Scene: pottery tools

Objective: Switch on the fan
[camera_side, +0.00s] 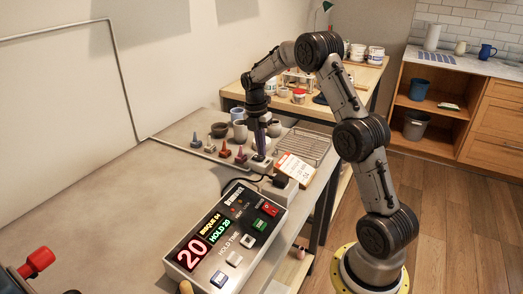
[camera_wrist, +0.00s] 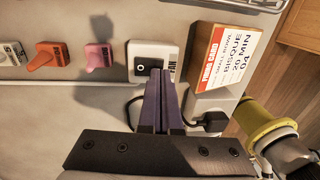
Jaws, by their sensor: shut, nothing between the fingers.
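The fan switch (camera_wrist: 134,48) is a white box with a "FAN" label on its right edge and a dark rocker bearing a light round mark. In the wrist view my gripper (camera_wrist: 158,76) is shut and empty, its dark fingers pointing down at the switch. The fingertips overlap the lower right part of the rocker; I cannot tell whether they touch it. In the side view my gripper (camera_side: 262,150) is just above the switch (camera_side: 260,164) and partly hides it. The fan is not identifiable in either view.
An orange handle (camera_wrist: 46,56) and a pink handle (camera_wrist: 98,55) stand left of the switch. A firing card (camera_wrist: 222,58) and a black plug (camera_wrist: 208,122) are on its right. The kiln controller (camera_side: 225,240) is in front, and a wire rack (camera_side: 303,146) is behind.

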